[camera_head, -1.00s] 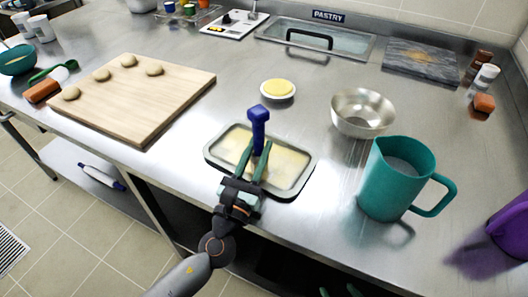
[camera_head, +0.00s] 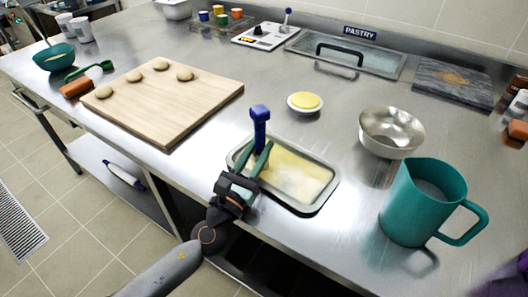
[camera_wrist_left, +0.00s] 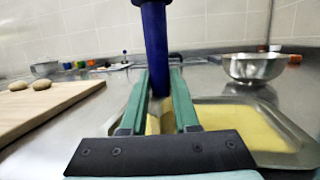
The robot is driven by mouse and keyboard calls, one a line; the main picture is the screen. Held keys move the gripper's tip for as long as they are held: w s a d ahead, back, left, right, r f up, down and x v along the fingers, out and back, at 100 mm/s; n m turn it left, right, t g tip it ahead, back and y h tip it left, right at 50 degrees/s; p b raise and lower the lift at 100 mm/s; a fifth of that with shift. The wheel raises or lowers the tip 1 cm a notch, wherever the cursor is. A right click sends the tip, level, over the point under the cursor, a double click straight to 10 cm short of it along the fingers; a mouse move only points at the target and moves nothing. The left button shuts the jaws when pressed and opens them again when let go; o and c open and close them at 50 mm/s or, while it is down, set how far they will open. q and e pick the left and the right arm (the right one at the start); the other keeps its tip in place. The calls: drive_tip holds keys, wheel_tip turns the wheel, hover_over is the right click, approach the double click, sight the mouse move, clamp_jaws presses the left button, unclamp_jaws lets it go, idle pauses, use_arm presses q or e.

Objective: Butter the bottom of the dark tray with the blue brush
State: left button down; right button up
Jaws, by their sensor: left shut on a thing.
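The dark tray (camera_head: 322,203) lies on the steel counter near its front edge, with a patchy pale-yellow coat over its bottom. My left gripper (camera_head: 264,150) is shut on the blue brush (camera_head: 260,114), which stands roughly upright over the left part of the tray. In the left wrist view the blue handle (camera_wrist_left: 155,45) rises between the green fingers, and the tray (camera_wrist_left: 303,158) shows to their right. The bristles are mostly hidden by the fingers, so I cannot tell if they touch the bottom. My right gripper is not in view.
A white dish (camera_head: 305,112) of yellow butter stands behind the tray. A metal bowl (camera_head: 392,133) and a teal jug (camera_head: 412,215) stand to the right. A wooden board (camera_head: 170,125) with several dough balls lies left. Bare counter separates them.

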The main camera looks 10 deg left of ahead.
use_arm(q)
drive_tip(key=shift+w+a+b, duration=0.25)
drive_tip(key=shift+w+a, duration=0.25)
drive_tip(key=shift+a, duration=0.55)
drive_tip(key=shift+w+a+b, duration=0.3)
drive_tip(key=shift+w+a, duration=0.25)
drive_tip(key=shift+a, duration=0.45)
drive_tip(key=shift+w+a+b, duration=0.25)
drive_tip(key=shift+w+a, duration=0.25)
drive_tip(key=shift+a, duration=0.55)
drive_tip(key=shift+r, duration=0.15)
wheel_tip(320, 180, up, 6)
drive_tip(key=p, duration=0.6)
wheel_tip(320, 180, up, 3)
drive_tip(key=p, duration=0.3)
